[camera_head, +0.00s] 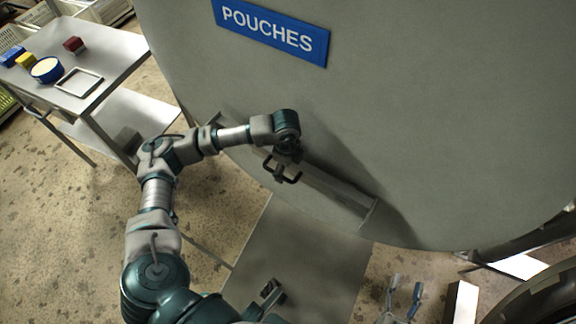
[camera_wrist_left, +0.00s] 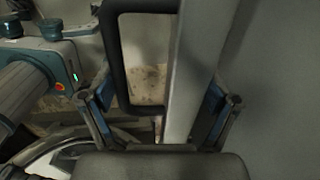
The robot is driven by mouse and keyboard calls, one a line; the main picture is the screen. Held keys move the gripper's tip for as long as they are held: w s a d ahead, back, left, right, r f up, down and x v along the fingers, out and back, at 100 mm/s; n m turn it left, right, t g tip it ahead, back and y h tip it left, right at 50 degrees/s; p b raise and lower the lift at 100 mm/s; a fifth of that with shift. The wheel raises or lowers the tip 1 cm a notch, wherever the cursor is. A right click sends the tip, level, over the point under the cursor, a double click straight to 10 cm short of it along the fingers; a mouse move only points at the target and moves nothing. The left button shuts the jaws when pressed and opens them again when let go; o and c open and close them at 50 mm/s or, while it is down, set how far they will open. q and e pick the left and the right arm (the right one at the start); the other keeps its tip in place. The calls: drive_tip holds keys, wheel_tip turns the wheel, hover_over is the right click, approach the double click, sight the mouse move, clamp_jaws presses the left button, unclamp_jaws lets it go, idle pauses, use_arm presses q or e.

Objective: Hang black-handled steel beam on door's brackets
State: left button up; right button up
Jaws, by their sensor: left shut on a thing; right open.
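The steel beam (camera_head: 335,190) lies slantwise along the lower part of the big grey door (camera_head: 430,120) in the head view, close to its face. Its black handle (camera_head: 282,172) sticks out towards me. My left gripper (camera_head: 287,158) is shut on the beam at the handle. In the left wrist view the fingers stand either side of the beam (camera_wrist_left: 192,70) and handle (camera_wrist_left: 112,50). The door's brackets cannot be made out clearly; whether the beam rests on them cannot be told. My right gripper (camera_head: 404,288) is open and empty, low and right of the beam.
A metal table (camera_head: 110,55) at upper left carries a blue-rimmed round container (camera_head: 47,69), an empty frame (camera_head: 79,82) and small coloured blocks. A blue POUCHES sign (camera_head: 270,30) is on the door. A bare metal surface (camera_head: 300,250) lies below the beam.

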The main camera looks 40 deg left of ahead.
use_arm(q)
drive_tip(key=o, duration=1.5)
drive_tip(key=shift+o, duration=0.4)
drive_tip(key=shift+f, duration=0.1)
wheel_tip(320, 180, up, 12)
drive_tip(key=shift+s, duration=0.2)
